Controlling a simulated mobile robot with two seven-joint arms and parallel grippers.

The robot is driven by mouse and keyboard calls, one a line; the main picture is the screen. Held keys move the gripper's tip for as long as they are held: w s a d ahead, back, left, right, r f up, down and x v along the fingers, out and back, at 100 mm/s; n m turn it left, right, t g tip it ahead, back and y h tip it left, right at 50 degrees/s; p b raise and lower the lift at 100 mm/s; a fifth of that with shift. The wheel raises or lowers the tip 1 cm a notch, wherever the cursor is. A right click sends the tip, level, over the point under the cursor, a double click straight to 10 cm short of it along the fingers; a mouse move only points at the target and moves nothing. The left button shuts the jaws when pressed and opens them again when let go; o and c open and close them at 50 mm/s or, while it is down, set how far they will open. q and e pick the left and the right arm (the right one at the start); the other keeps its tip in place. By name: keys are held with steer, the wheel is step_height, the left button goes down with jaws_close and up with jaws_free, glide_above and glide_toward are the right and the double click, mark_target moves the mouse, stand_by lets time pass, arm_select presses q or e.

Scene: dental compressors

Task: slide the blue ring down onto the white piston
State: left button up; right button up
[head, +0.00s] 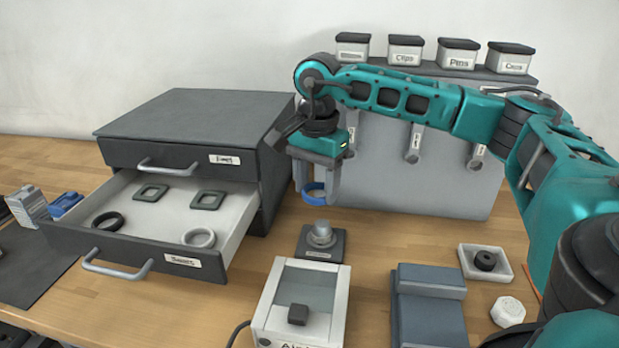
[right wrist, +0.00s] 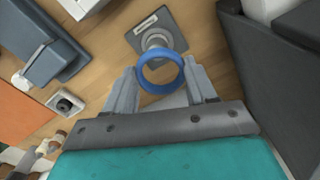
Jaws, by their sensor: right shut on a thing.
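The blue ring (head: 314,197) is held between the fingertips of my right gripper (head: 316,190). In the right wrist view the ring (right wrist: 160,73) shows between the two grey fingers, seen nearly from above, with its opening clear. A pale grey-white piston (head: 321,234) stands upright on a dark square base with a label on the bench, below the ring in the head view. In the right wrist view the piston (right wrist: 156,41) shows just beyond the ring, its near side partly hidden by it. The ring is above the piston and apart from it. My left gripper is not in view.
An open drawer (head: 228,245) at the left holds several rings and square gaskets. A white device (head: 340,300) with a clear window stands in front of the piston base. A blue-grey block (head: 429,280), a white tray (head: 466,268) and a white octagonal piece (head: 507,311) lie to the right.

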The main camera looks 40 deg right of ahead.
mark_target(321, 224)
steer(key=shift+s+d+f, duration=0.25)
steer(key=shift+d+f, duration=0.05)
steer(key=shift+d, duration=0.1)
steer(key=shift+f, duration=0.1)
step_height(321, 224, down, 5)
steer(key=b, duration=0.4)
steer(key=shift+r, duration=0.2)
steer(key=shift+f, duration=0.2)
steer(key=shift+r, duration=0.1)
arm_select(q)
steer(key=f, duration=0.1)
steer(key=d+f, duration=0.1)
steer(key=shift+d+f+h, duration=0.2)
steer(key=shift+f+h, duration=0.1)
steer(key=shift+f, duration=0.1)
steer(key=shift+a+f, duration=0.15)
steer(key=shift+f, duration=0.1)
arm_select(e)
steer(key=shift+f, duration=0.35)
arm_select(q)
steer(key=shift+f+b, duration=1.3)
steer(key=shift+b, duration=0.15)
arm_select(e)
steer(key=shift+f, duration=2.15)
